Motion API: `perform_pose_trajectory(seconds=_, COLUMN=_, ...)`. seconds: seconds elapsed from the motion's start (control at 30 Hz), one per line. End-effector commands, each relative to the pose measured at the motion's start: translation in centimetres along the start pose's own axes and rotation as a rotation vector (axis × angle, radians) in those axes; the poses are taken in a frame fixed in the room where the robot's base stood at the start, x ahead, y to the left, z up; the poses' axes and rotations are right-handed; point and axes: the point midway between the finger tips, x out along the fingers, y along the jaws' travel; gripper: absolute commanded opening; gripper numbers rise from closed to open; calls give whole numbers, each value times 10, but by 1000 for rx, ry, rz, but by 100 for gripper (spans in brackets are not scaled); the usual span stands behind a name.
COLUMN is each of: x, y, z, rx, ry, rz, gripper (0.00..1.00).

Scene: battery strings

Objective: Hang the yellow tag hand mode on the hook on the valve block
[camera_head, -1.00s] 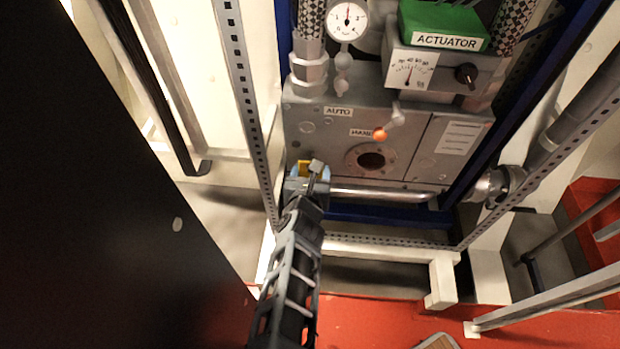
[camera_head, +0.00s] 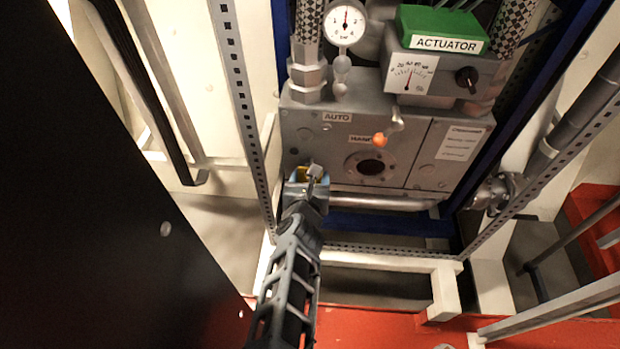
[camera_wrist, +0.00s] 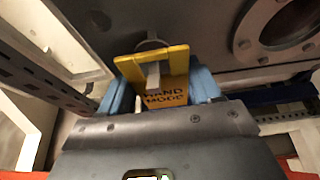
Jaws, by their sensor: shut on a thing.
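The yellow tag (camera_wrist: 165,92), lettered HAND MODE, is held upright between the blue fingertips of my gripper (camera_wrist: 160,88). Its frame-like upper part has an opening. A pale grey bar, apparently the hook (camera_wrist: 153,75), shows within that opening, with a round base on the block above it. I cannot tell whether the bar passes through the tag or where it bears. In the head view my gripper (camera_head: 307,180) is at the lower left front of the grey valve block (camera_head: 310,150). Only a little yellow of the tag (camera_head: 303,174) shows there, beside a grey hook-like piece (camera_head: 316,169).
An orange-knobbed lever (camera_head: 380,139) and a round flanged port (camera_head: 371,167) are on the block, right of my gripper. A horizontal pipe (camera_head: 380,202) runs just right of it. A perforated upright (camera_head: 243,110) stands close on the left.

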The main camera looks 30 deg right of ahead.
Motion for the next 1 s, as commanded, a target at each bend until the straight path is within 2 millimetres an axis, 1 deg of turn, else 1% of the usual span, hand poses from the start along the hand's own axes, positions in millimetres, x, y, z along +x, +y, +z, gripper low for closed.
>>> perform_pose_trajectory(seconds=0.1, x=0, y=0, z=0, rx=0, ry=0, rz=0, gripper=34)
perform_pose_trajectory(seconds=0.13, x=0, y=0, z=0, rx=0, ry=0, rz=0, gripper=66)
perform_pose_trajectory(seconds=0.4, x=0, y=0, z=0, rx=0, ry=0, rz=0, gripper=92)
perform_pose_trajectory(seconds=0.63, x=0, y=0, z=0, rx=0, ry=0, rz=0, gripper=93)
perform_pose_trajectory(seconds=0.73, x=-4, y=1, z=0, rx=1, ry=0, rz=1, gripper=93)
perform_pose_trajectory(seconds=0.87, x=-18, y=2, z=1, rx=1, ry=0, rz=2, gripper=93)
perform_pose_trajectory(seconds=1.0, x=-40, y=2, z=1, rx=0, ry=-1, rz=2, gripper=93)
